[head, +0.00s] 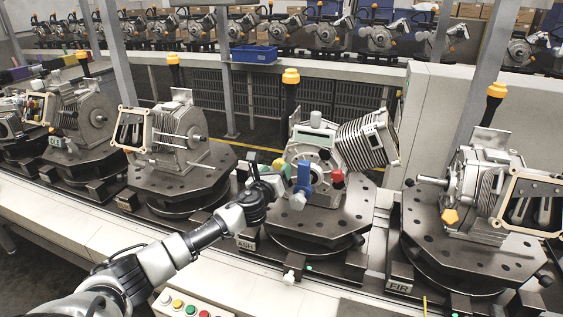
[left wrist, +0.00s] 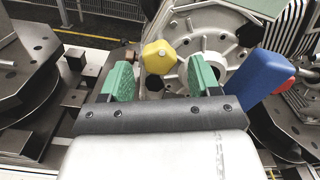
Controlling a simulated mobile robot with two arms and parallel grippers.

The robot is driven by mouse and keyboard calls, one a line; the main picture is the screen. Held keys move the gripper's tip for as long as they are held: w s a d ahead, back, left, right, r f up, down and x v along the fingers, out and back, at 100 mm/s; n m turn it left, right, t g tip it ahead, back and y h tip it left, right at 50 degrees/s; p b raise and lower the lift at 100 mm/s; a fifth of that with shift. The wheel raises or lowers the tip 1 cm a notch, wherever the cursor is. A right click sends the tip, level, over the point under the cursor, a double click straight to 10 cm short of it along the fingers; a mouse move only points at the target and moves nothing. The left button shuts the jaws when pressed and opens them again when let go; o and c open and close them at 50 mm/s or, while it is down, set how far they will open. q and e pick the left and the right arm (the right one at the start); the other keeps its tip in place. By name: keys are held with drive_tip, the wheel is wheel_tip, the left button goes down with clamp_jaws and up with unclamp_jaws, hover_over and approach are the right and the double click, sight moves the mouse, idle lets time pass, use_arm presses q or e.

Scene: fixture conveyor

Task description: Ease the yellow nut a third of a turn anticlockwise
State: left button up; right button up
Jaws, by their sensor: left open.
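A yellow nut (left wrist: 159,57) shows in the left wrist view on the lower face of the grey engine casing (left wrist: 215,35). My left gripper (left wrist: 160,78) is open, with its two green finger pads on either side of the view. The nut appears beyond and between the pads, nearer the left one; I see no contact. Another yellow nut (head: 450,216) is on the FIR engine to the right. My right gripper is not in view.
A blue handle (head: 303,178) sticks out close beside my left gripper, with a red knob (head: 337,177) further right. The engine stands on a dark turntable (head: 320,218). A button box (head: 185,306) is at the front edge.

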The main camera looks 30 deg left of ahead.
sight(278, 168)
use_arm(q)
drive_tip(key=x, duration=0.4)
drive_tip(key=shift+w+a+f, duration=0.1)
drive_tip(key=shift+w, duration=0.4)
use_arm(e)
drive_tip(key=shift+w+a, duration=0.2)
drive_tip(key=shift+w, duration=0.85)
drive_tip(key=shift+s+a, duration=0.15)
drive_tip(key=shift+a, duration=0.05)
use_arm(q)
drive_tip(key=c, duration=0.9)
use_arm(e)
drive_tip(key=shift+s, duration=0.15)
